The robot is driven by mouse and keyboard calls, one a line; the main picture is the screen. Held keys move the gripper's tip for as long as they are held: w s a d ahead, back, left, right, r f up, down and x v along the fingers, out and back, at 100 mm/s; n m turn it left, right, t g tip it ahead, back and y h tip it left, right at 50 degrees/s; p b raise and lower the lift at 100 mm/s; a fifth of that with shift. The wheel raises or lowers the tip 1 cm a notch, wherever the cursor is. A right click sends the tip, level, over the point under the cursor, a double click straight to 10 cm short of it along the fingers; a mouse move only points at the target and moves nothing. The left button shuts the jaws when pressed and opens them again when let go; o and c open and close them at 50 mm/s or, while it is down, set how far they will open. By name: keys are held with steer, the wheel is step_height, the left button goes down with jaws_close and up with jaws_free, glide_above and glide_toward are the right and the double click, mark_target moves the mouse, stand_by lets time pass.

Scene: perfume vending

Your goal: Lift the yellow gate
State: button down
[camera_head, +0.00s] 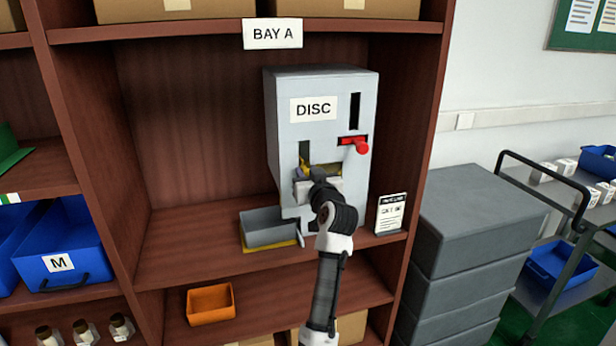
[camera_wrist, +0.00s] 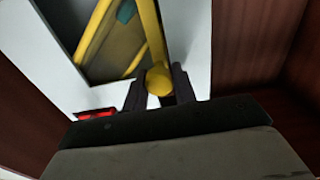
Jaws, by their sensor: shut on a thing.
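The grey vending machine (camera_head: 323,95) labelled DISC stands on the shelf of bay A. The yellow gate (camera_head: 327,169) shows in part at the machine's front opening, mostly hidden behind my gripper. In the wrist view the gate is a yellow bar (camera_wrist: 150,35) ending in a round yellow knob (camera_wrist: 158,81), beside a dark opening. My gripper (camera_wrist: 159,90) is shut on the knob, with a finger on each side. The fingertips are hard to make out there.
A grey tray (camera_head: 268,229) sits on the shelf left of my arm. A small printed card (camera_head: 390,213) stands right of the machine. An orange bin (camera_head: 210,304) is on the shelf below. Wooden bay walls (camera_head: 417,120) bound both sides.

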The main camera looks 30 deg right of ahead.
step_height(320, 180, up, 6)
steer(key=shift+f+p, duration=0.1)
steer(key=shift+p, duration=0.65)
steer(key=c, duration=1.1)
jaws_free()
steer(key=shift+c, duration=0.2)
steer(key=b+v, duration=0.4)
steer(key=v, duration=1)
steer(key=shift+b, duration=0.3)
